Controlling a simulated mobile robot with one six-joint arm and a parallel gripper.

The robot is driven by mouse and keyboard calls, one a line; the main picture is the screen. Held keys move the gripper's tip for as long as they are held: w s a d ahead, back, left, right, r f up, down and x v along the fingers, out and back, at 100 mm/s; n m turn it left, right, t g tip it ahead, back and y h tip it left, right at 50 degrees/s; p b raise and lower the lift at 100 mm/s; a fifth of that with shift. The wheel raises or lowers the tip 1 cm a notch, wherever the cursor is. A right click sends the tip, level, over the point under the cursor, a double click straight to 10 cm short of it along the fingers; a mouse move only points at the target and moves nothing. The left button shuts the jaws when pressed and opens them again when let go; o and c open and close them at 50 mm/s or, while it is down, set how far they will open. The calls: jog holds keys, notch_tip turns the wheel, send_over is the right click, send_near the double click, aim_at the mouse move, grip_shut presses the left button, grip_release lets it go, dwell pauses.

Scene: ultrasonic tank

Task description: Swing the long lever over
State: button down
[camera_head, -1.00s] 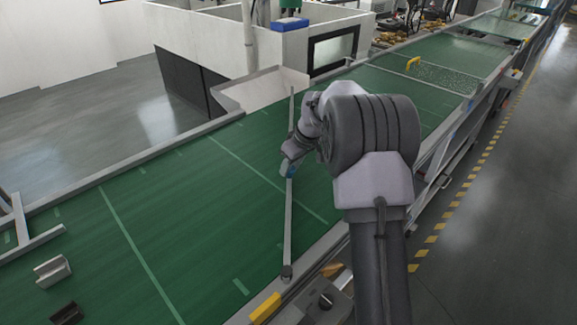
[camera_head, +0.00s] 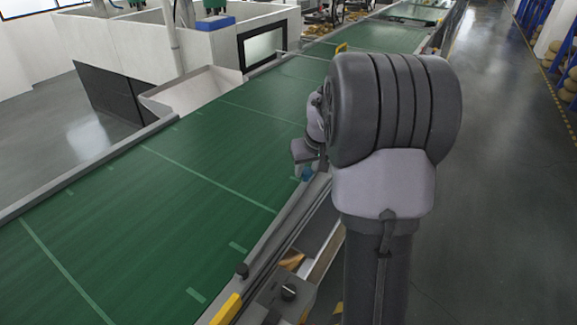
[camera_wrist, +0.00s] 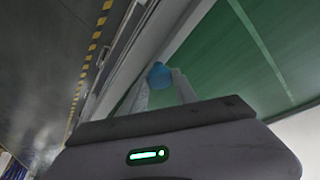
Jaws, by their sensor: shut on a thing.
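The long lever (camera_head: 283,222) is a thin grey bar. In the head view it runs from a dark round pivot (camera_head: 242,270) along the near side rail of the green belt, away to the right. My gripper (camera_head: 305,170) is at the lever, partly hidden behind my arm. In the wrist view my gripper (camera_wrist: 162,84) is shut on a small blue grip (camera_wrist: 159,73) of the lever. The far end of the lever is hidden behind my arm in the head view.
The green conveyor belt (camera_head: 150,205) is clear beside the lever. A grey chute (camera_head: 195,88) and white-walled booth (camera_head: 130,55) stand across the belt. A yellow block (camera_head: 227,310) and a box with a black knob (camera_head: 288,292) sit by the near rail.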

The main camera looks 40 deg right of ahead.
jog(key=shift+s+d+m, duration=0.25)
jog(key=shift+s, duration=0.3)
jog(key=shift+s+d+m, duration=0.2)
jog(key=shift+s+m, duration=0.05)
jog(key=shift+s, duration=0.3)
jog(key=c, duration=1.4)
grip_release()
jog(key=o, duration=0.4)
jog(key=shift+s+d, duration=0.15)
jog(key=shift+s, duration=0.1)
jog(key=shift+w, duration=0.1)
jog(key=shift+r, duration=0.1)
jog(key=p+v, duration=0.5)
jog(key=v, duration=1.2)
jog(key=shift+a+p, duration=0.4)
jog(key=shift+a, duration=0.05)
jog(key=shift+r, duration=0.1)
